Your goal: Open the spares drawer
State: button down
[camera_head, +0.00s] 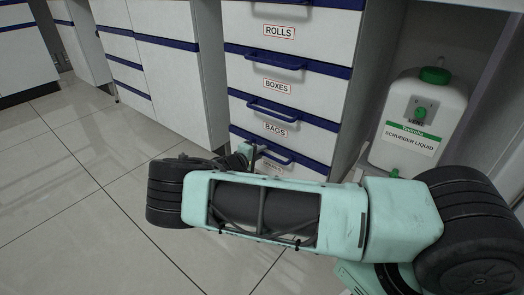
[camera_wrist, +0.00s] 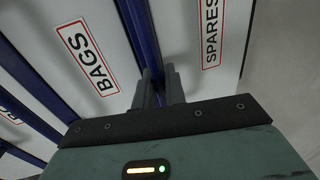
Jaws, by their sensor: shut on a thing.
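The spares drawer (camera_wrist: 212,35) is a white front with a red-framed SPARES label, on the right in the wrist view. In the head view it is the lowest drawer in the stack, and my arm hides most of it. Its blue handle (camera_head: 275,152) runs along its top edge. My gripper (camera_wrist: 160,78) is shut on this handle, with its fingers at the blue strip between the BAGS and SPARES labels. My gripper also shows in the head view (camera_head: 250,152), small and partly hidden by my arm. The drawer front looks about flush with the one above.
Above are the bags drawer (camera_head: 270,115), the boxes drawer (camera_head: 285,78) and the rolls drawer (camera_head: 285,25), all closed. A white scrubber liquid canister (camera_head: 415,125) with a green cap stands in the open bay at right. Tiled floor (camera_head: 70,190) at left is clear.

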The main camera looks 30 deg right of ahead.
jog(key=f+v, duration=0.3)
jog(key=v, duration=1.4)
jog(key=a+f+v, duration=0.1)
jog(key=f+v, duration=0.3)
jog(key=v, duration=1.3)
jog(key=shift+s+a, duration=0.25)
jog(key=shift+a, duration=0.05)
jog(key=shift+f, duration=0.15)
jog(key=c, duration=1.6)
grip_release()
jog(key=shift+o, duration=0.2)
jog(key=v, duration=1.7)
jog(key=shift+a+p, duration=0.25)
jog(key=shift+p, duration=0.15)
